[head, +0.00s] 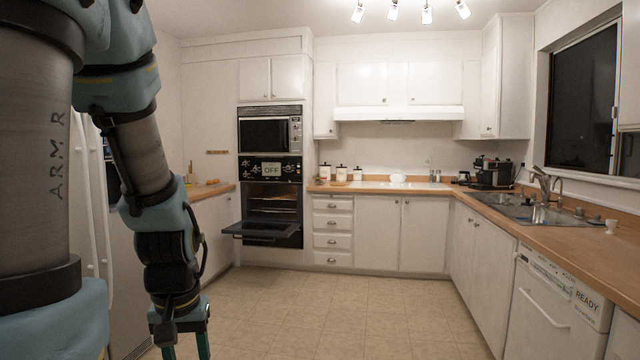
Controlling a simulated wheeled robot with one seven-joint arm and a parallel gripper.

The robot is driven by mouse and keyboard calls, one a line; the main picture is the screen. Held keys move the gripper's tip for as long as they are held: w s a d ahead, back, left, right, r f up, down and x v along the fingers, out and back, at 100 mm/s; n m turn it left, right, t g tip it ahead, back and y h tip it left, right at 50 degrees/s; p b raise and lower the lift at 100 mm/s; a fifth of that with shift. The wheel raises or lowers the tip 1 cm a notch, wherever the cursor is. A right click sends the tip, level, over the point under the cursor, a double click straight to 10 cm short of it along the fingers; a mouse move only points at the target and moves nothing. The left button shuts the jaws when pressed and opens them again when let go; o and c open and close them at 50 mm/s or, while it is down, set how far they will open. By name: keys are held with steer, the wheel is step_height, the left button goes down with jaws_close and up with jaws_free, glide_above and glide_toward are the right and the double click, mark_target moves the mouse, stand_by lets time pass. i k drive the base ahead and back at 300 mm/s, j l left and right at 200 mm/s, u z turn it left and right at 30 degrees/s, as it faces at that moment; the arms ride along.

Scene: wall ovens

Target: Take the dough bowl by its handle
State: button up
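A small white bowl (398,178) stands on the far counter, under the range hood. It is too small in view to tell whether it has a handle or holds dough, so I cannot tell if it is the dough bowl. My gripper (186,348) hangs low at the bottom left, pointing down over the floor, far from the counter. Its two green fingers are apart with nothing seen between them; their tips are cut off by the frame edge.
The lower wall oven's door (262,231) is folded down into the room. Canisters (341,173) and a coffee machine (493,172) stand on the counter (590,240). A dishwasher (548,310) is at right. The middle floor (350,310) is clear.

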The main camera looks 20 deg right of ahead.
mark_target(319, 181)
steer(key=i+l+z, duration=0.55)
steer(key=i, duration=0.2)
steer(key=i+z, duration=0.5)
steer(key=i, duration=1.4)
steer(key=i+u, duration=0.1)
steer(key=i, duration=0.55)
steer(key=i+l+u, duration=0.1)
steer(key=i, duration=0.55)
steer(key=i+l+u, duration=0.15)
steer(key=i, duration=0.5)
steer(key=i+l+u, duration=0.15)
steer(key=i+u, duration=0.25)
steer(key=i+l+u, duration=0.25)
steer(key=u, duration=0.2)
steer(key=i+l+u, duration=0.5)
steer(key=l+u, duration=0.3)
steer(key=i+l+u, duration=0.15)
steer(key=l+u, duration=0.7)
steer(key=l, duration=0.35)
steer(key=l+u, duration=0.4)
steer(key=l, duration=0.35)
